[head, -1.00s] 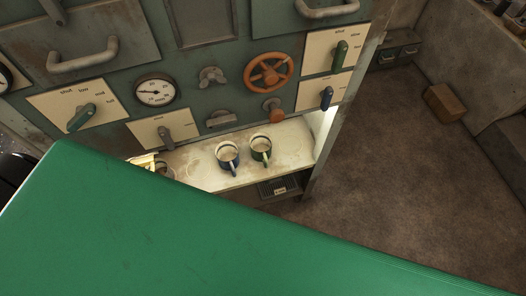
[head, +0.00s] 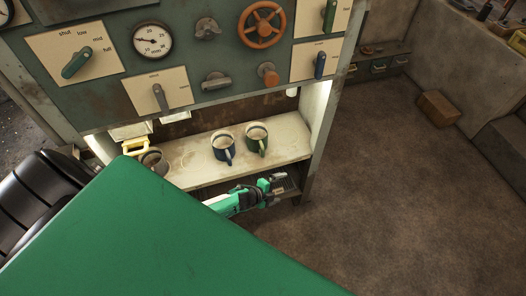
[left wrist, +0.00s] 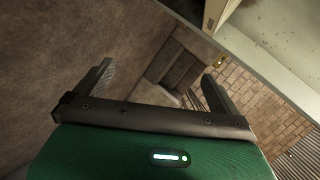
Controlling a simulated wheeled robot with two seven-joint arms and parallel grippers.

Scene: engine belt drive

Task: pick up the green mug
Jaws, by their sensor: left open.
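The green mug (head: 257,137) stands upright on the pale shelf (head: 190,172) under the control panel, near the shelf's right end, its handle toward me. My left gripper (head: 275,181) is in front of the shelf and below the mug, apart from it. In the left wrist view my left gripper (left wrist: 162,88) is open with nothing between its fingers. No mug shows in that view. My right gripper is not in view.
A dark blue mug (head: 223,146) stands close to the left of the green mug. A grey mug (head: 153,160) and a yellow-framed object (head: 135,145) are at the shelf's left end. An orange knob (head: 268,73) juts out above. Open floor (head: 400,190) lies to the right.

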